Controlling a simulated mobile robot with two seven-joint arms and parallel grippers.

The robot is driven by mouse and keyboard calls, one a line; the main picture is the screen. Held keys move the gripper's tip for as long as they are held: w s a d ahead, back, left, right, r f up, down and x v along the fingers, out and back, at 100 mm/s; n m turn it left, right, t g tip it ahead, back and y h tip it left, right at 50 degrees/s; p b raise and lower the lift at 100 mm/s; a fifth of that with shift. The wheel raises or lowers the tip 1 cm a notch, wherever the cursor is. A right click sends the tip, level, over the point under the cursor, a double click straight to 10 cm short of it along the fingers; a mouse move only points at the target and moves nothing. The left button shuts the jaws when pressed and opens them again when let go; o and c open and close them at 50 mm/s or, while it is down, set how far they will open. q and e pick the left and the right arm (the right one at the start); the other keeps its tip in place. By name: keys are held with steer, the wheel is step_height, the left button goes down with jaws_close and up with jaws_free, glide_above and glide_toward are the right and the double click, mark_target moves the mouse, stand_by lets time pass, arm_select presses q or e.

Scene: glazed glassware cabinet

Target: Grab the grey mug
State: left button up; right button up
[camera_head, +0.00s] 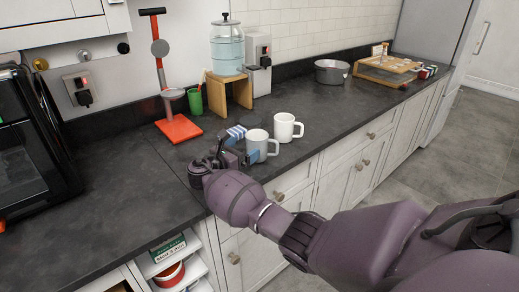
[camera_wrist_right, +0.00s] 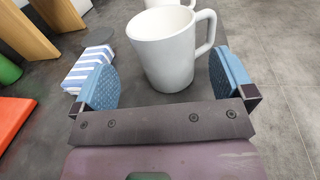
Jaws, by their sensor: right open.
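The grey mug (camera_head: 257,144) stands upright on the dark counter near its front edge, handle to the right. In the wrist view the mug (camera_wrist_right: 165,50) sits between the two blue finger pads of my right gripper (camera_wrist_right: 164,82), with a gap visible on the right side. My right gripper (camera_head: 242,150) is open and low over the counter, right at the near side of the mug. Contact with the left pad cannot be told. A white mug (camera_head: 287,127) stands just behind and to the right. My left gripper is not in view.
A blue-and-white striped item (camera_head: 237,132) lies close beside the gripper's left finger. A red-based stand (camera_head: 179,129), green cup (camera_head: 195,101) and wooden stand (camera_head: 217,92) are farther back. The counter right of the mugs is clear up to the pot (camera_head: 331,72).

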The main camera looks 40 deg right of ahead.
mark_target(249, 146)
steer(key=x, duration=0.4)
steer(key=shift+s+d+f, duration=0.15)
steer(key=shift+d+f, duration=0.1)
steer(key=shift+f, duration=0.1)
steer(key=shift+d, duration=0.4)
steer(key=shift+r, duration=0.1)
steer(key=shift+c, duration=0.3)
steer(key=c, duration=1)
